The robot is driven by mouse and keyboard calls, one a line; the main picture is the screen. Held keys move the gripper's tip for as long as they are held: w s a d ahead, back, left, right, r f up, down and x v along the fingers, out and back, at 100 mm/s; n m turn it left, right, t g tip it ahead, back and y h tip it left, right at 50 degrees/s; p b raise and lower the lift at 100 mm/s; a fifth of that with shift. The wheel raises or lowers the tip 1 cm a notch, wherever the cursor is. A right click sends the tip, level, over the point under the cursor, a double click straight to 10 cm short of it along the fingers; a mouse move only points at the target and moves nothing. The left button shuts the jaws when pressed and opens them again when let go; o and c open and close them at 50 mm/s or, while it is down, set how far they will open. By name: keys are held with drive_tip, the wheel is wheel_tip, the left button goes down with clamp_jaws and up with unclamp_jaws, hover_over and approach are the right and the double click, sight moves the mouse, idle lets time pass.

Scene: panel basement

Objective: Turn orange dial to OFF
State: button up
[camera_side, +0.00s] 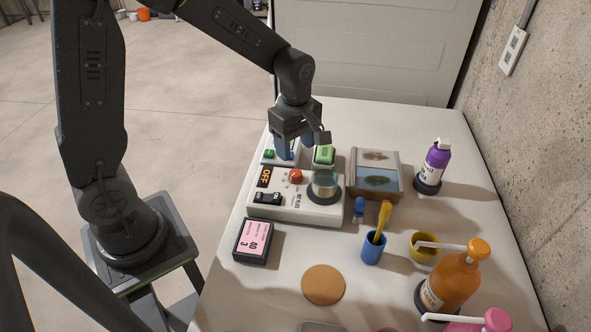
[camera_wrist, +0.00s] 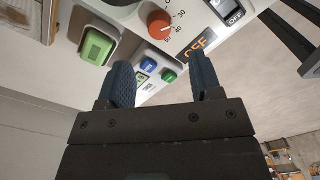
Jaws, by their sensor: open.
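In the side view my gripper (camera_side: 293,143) is behind the dial, over the small box with coloured buttons. It is apart from the dial.
A glass dish (camera_side: 324,183) stands on the unit's dark round plate. A green-topped block (camera_side: 324,155) and a box with green and blue buttons (camera_side: 269,154) are behind the unit. A pink display (camera_side: 254,241) is in front.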

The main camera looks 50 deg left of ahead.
sight(296, 173)
wheel_tip(296, 173, down, 8)
drive_tip(key=shift+r, duration=0.1)
idle(0.4)
drive_tip(key=c, duration=0.9)
